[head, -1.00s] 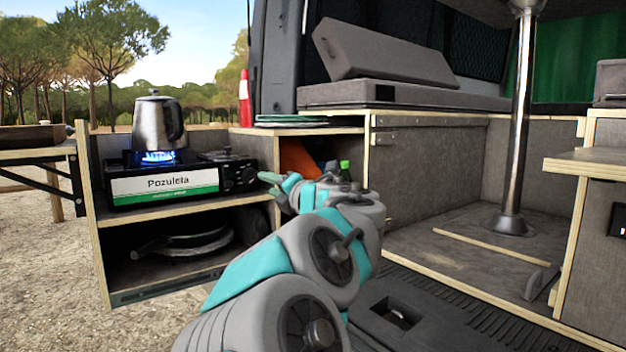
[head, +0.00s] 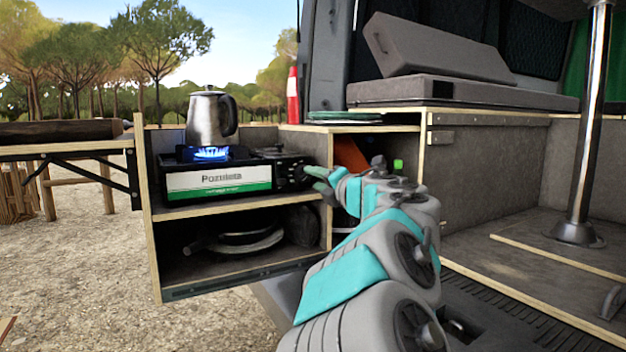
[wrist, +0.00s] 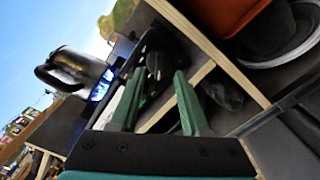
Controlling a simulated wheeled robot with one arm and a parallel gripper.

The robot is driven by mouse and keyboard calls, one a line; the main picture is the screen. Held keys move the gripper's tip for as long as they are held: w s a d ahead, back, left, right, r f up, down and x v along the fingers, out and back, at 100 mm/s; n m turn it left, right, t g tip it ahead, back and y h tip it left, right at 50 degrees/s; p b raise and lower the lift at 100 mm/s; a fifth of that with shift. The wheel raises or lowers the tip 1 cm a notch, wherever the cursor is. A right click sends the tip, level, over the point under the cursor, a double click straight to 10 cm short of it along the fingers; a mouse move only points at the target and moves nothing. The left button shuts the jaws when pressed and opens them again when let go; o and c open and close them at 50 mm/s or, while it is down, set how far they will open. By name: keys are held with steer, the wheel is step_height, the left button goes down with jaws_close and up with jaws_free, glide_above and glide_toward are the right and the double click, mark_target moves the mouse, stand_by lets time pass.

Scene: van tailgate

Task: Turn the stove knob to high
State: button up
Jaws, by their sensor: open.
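The camp stove (head: 218,182), black with a white and green label, stands on the upper shelf of the pull-out unit. A blue flame burns under the metal kettle (head: 205,118) on it. The knob (head: 297,173) is at the right end of the stove front, dark and small; its setting cannot be read. My gripper (head: 314,178) is just right of the knob, partly hidden by its own wrist. In the wrist view my gripper (wrist: 157,82) is open and empty, with the dark rounded knob (wrist: 153,64) ahead between the green fingertips. I see no contact.
Pans (head: 240,241) lie on the lower shelf. Green plates (head: 345,116) rest on the counter behind, near a red extinguisher (head: 293,96). An orange item (head: 350,155) and a green-capped bottle (head: 398,165) are in the cubby right of my gripper.

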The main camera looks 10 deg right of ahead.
mark_target(305, 175)
steer(key=shift+x, duration=1.4)
steer(key=shift+s, duration=0.1)
jaws_close()
